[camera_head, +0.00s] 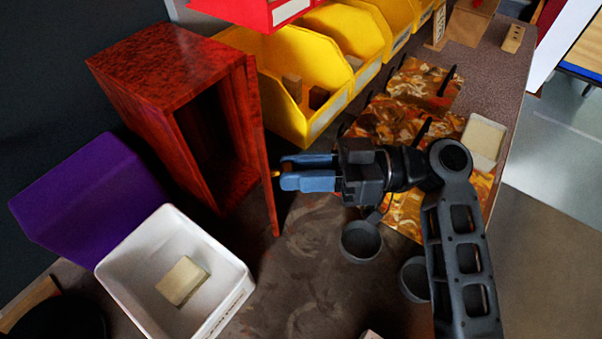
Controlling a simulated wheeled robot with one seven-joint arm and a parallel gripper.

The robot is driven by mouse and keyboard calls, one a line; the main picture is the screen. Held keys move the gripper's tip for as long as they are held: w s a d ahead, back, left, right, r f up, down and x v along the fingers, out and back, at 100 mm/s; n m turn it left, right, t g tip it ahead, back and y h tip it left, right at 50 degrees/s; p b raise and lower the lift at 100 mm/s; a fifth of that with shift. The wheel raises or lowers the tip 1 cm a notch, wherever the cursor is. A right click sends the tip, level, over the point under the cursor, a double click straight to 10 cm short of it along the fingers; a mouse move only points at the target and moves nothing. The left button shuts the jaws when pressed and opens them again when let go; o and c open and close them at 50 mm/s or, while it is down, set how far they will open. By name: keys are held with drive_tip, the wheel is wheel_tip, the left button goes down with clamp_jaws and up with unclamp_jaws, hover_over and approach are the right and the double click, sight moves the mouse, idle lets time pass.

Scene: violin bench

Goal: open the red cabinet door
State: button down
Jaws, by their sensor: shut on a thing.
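The red cabinet (150,70) has a mottled red wood finish and stands on the bench at the left. Its door (258,135) is swung outward on the right side, and the dark inside of the cabinet (205,135) shows through the opening. My gripper (279,172) comes from the right with its blue fingers at the outer face of the door. It is shut on a small yellow-orange handle (275,174), which the fingers mostly hide.
A white bin (118,268) holding a pale block (182,281) and a purple box (85,195) stand left. Yellow bins (310,125) line the back right. Dark round cups (361,240) and a patterned board (395,122) lie near my arm.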

drive_tip(key=shift+w, duration=0.1)
drive_tip(key=c, duration=0.9)
unclamp_jaws()
drive_tip(key=shift+d, duration=0.1)
drive_tip(key=shift+d+b, duration=0.6)
drive_tip(key=shift+d, duration=3.25)
drive_tip(key=shift+c, duration=0.2)
